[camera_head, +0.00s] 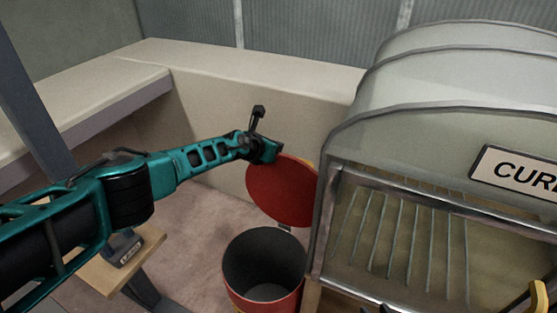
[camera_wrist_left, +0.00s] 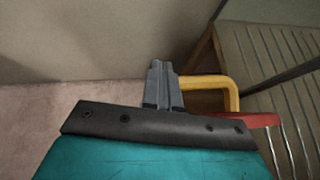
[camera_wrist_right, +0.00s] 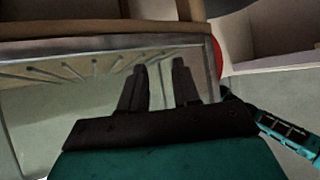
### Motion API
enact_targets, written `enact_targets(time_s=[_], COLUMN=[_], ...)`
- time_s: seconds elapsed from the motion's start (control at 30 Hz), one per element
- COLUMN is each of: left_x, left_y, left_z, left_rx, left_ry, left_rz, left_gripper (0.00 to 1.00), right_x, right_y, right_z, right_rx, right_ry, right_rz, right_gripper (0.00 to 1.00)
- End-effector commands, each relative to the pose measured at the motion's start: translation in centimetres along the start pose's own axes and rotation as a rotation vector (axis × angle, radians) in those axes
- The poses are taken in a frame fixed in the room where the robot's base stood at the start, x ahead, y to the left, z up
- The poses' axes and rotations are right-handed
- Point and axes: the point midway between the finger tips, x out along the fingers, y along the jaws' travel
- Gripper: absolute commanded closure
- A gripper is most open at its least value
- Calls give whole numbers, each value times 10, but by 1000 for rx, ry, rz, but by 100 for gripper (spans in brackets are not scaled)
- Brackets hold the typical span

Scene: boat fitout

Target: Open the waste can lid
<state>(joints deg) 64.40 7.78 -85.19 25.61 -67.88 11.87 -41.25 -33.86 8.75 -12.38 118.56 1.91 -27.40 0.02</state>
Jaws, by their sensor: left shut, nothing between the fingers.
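The red waste can (camera_head: 285,302) stands on the floor beside the curing oven, and its dark inside shows from above. Its round red lid (camera_head: 282,195) stands raised, tilted up at the can's back. A yellow handle (camera_wrist_left: 215,84) shows in the left wrist view beside a red strip of the lid (camera_wrist_left: 258,121). My left gripper (camera_head: 275,152) is at the lid's upper edge. Its fingers (camera_wrist_left: 160,75) are shut and empty, close beside the handle's end; I cannot tell whether they touch. My right gripper (camera_wrist_right: 160,75) is open and empty in front of the oven.
The grey curing oven (camera_head: 440,130) with a barred front stands close on the right of the can. A pale bench (camera_head: 110,75) runs along the back and left. A wooden board (camera_head: 105,275) with a dark tool (camera_head: 122,248) lies below my left arm.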

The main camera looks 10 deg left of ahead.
Motion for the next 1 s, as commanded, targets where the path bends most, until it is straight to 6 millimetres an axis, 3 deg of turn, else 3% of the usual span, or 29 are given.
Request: enact_targets(time_s=[0.2,0.7,1.0], left_x=[4,4,-13], left_y=[4,5,6], left_z=[-2,-1,4], left_rx=[0,1,1], left_ry=[2,2,3], left_rz=[-1,-2,-1], left_gripper=[100,100,100], right_x=[6,5,-11], right_y=[0,0,-2], right_z=[8,7,-18], right_rx=[0,1,4], right_ry=[-2,-1,1], right_rz=[0,-2,-1], right_gripper=[68,68,68])
